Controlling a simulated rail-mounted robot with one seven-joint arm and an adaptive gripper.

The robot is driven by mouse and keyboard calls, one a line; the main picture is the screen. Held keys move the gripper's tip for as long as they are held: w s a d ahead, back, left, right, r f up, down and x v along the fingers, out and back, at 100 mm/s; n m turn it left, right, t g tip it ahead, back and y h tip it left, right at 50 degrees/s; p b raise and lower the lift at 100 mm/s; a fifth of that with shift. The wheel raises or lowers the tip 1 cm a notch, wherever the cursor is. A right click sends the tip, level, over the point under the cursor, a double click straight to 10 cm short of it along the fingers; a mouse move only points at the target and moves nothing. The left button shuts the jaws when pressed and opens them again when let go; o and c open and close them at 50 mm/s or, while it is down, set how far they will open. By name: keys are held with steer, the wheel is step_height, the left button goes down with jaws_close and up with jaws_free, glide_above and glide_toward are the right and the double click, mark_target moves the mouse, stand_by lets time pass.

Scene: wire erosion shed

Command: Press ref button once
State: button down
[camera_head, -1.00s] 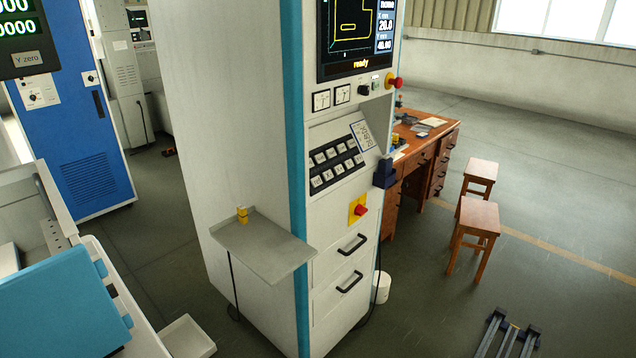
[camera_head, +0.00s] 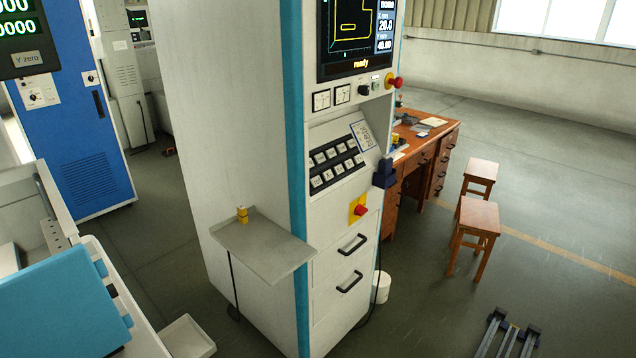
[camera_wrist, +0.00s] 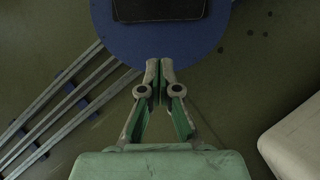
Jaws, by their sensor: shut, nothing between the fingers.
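The tall white control cabinet (camera_head: 255,130) with a teal edge stands in the middle of the head view. A black keypad (camera_head: 336,163) with two rows of pale buttons sits on its sloped panel. The button labels are too small to read, so I cannot tell which button is ref. My gripper (camera_wrist: 159,68) shows only in the wrist view. Its fingertips are together and nothing is between them.
Above the keypad is a screen (camera_head: 357,38) reading "ready". A red emergency knob (camera_head: 394,83) and a red button on a yellow plate (camera_head: 359,209) are on the cabinet. A small shelf (camera_head: 262,247) juts out left. A desk (camera_head: 425,145) and stools (camera_head: 477,220) stand right.

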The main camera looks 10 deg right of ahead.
steer(key=m+t+y+p, duration=0.1)
steer(key=m+t+p, duration=0.3)
steer(key=m+t, duration=1.25)
glide_toward(316, 181)
steer(key=s+d+f+n+t, duration=0.3)
steer(key=f+n+t, duration=0.2)
steer(key=f, duration=0.1)
step_height(316, 181, up, 7)
steer(key=w+d+m+t+h, duration=0.1)
steer(key=w+d+m+t, duration=0.1)
steer(key=m, duration=0.3)
steer(key=shift+d+f+m, duration=0.25)
steer(key=shift+d+m, duration=0.05)
steer(key=shift+m, duration=0.05)
steer(key=shift+t, duration=0.25)
steer(key=shift+w+a+f+p, duration=0.15)
steer(key=shift+w+a+f, duration=0.55)
steer(key=shift+w+f, duration=0.2)
steer(key=shift+w+a+f+p, duration=0.1)
steer(key=shift+w+a+f, duration=0.6)
steer(key=shift+w+f, duration=0.25)
steer(key=shift+w+a+f+p, duration=0.15)
steer(key=shift+w+a+f, duration=0.6)
steer(key=shift+w, duration=0.25)
